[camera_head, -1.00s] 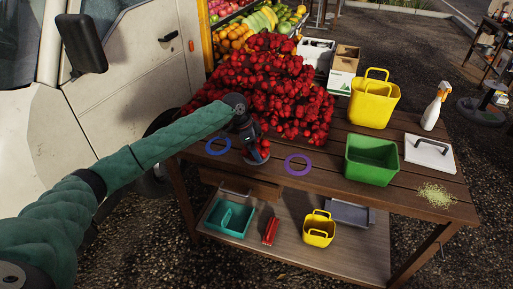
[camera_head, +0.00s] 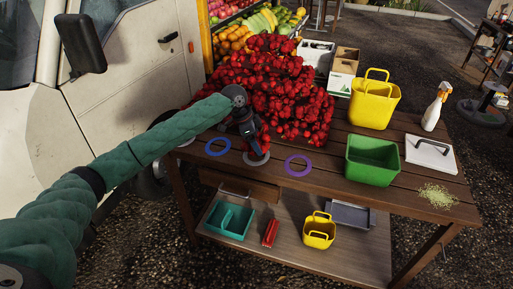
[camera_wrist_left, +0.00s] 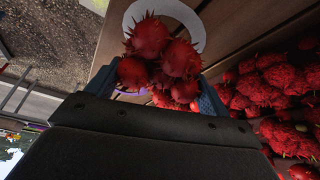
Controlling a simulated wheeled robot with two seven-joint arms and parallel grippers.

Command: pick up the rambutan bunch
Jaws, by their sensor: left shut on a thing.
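My left gripper (camera_head: 257,147) is shut on a small bunch of red, spiky rambutans (camera_wrist_left: 160,55). In the left wrist view several of its fruits show between the blue fingers. In the head view the bunch is mostly hidden by the gripper, above a pale ring (camera_head: 257,159) near the table's front edge. The pale ring also shows behind the bunch in the left wrist view (camera_wrist_left: 189,20). A large heap of rambutans (camera_head: 290,95) lies on the table behind the gripper. My right gripper is not in view.
A blue ring (camera_head: 217,147) and a purple ring (camera_head: 298,166) lie either side of the gripper on the wooden table (camera_head: 330,180). A green bin (camera_head: 372,161), a yellow basket (camera_head: 373,103) and a white spray bottle (camera_head: 435,107) stand to the right. A white truck (camera_head: 120,70) stands at left.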

